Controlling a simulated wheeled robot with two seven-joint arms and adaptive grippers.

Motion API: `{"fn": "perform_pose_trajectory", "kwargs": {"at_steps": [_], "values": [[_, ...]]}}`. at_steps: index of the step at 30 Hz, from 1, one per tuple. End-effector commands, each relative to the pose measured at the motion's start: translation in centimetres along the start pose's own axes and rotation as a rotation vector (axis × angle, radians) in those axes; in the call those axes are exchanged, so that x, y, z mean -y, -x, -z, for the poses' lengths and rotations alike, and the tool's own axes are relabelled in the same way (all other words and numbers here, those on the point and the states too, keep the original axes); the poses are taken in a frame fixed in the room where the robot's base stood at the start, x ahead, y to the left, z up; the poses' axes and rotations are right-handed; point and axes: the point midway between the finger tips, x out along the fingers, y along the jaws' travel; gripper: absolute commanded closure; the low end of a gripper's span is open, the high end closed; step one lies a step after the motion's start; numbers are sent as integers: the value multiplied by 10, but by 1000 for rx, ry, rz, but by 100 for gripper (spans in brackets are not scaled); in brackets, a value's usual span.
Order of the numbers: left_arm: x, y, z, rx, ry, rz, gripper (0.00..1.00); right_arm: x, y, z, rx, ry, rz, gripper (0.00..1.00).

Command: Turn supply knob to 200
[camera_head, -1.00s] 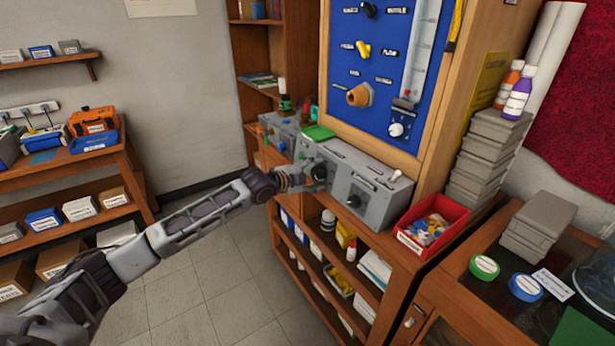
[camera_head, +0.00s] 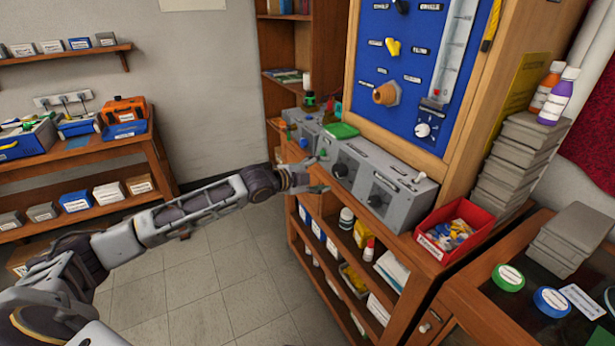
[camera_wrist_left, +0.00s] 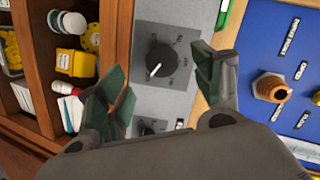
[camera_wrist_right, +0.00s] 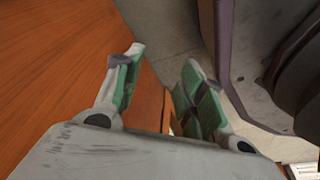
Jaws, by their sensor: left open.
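A black dial knob (camera_head: 340,170) sits on the sloping front of a grey bench unit (camera_head: 360,160). In the left wrist view the knob (camera_wrist_left: 160,62) has a white pointer mark at its lower left and a printed scale; the numbers are too small to read. My right gripper (camera_wrist_right: 163,60) is open and empty, outside the head view.
A blue board (camera_head: 415,65) with knobs and a gauge stands behind the units. A red bin (camera_head: 425,243) of small parts is at their right end. Shelves with bottles (camera_head: 345,218) lie below. The floor (camera_head: 215,270) in front is clear. A brown wooden surface (camera_wrist_right: 60,80) is beside my right gripper.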

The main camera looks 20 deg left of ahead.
Motion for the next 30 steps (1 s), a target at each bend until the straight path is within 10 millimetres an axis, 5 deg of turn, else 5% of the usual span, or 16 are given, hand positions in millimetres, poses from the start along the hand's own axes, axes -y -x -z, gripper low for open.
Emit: {"fn": "perform_pose_trajectory", "kwargs": {"at_steps": [18,30], "values": [[-1,44,-1,2,0,-2,33,0,0,0,0,0,0,60],[0,52,0,0,0,-1,33,0,0,0,0,0,0,60]]}}
